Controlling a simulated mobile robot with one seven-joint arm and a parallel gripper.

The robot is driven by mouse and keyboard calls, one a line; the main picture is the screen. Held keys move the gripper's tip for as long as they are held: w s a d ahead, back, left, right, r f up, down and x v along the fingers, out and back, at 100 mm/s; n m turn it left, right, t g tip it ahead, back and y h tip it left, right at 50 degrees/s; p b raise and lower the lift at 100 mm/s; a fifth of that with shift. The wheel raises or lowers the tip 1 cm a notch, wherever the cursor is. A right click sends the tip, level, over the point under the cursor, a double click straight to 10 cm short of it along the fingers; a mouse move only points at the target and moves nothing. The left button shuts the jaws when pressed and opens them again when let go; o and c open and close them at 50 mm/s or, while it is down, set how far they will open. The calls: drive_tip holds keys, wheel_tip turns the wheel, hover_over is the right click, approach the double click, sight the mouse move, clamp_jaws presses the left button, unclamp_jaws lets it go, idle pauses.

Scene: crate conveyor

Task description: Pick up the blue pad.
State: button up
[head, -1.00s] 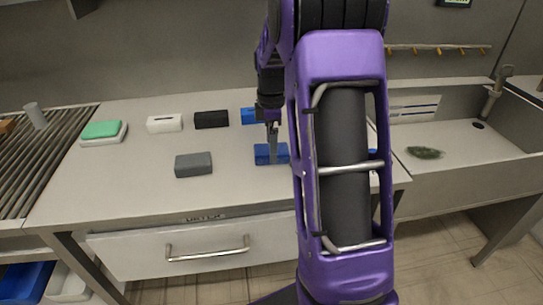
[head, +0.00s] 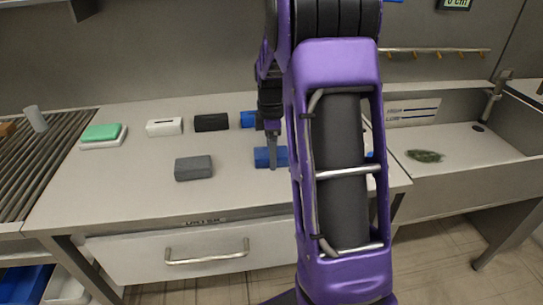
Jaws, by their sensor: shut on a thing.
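A blue pad (head: 263,157) lies toward the right of the table, partly hidden behind my arm. My gripper (head: 272,155) points down at it, with the fingers at the pad, and is shut on it. The pad appears to be at table height; I cannot tell whether it is clear of the surface. A second blue block (head: 247,119) sits farther back, partly hidden by my arm.
A grey block (head: 194,168), a white box (head: 164,127), a black block (head: 211,122) and a green pad on a white tray (head: 102,133) stand on the table (head: 130,180). A roller conveyor (head: 40,160) is at left, a sink (head: 455,150) at right. The table's front is clear.

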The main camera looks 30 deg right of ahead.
drive_tip(key=shift+r, duration=0.1)
wheel_tip(320, 180, up, 10)
drive_tip(key=shift+f+p, duration=0.1)
drive_tip(key=shift+p, duration=0.85)
drive_tip(key=o, duration=0.6)
drive_tip(key=c, duration=0.4)
drive_tip(key=shift+f, duration=0.1)
drive_tip(key=shift+c, duration=0.2)
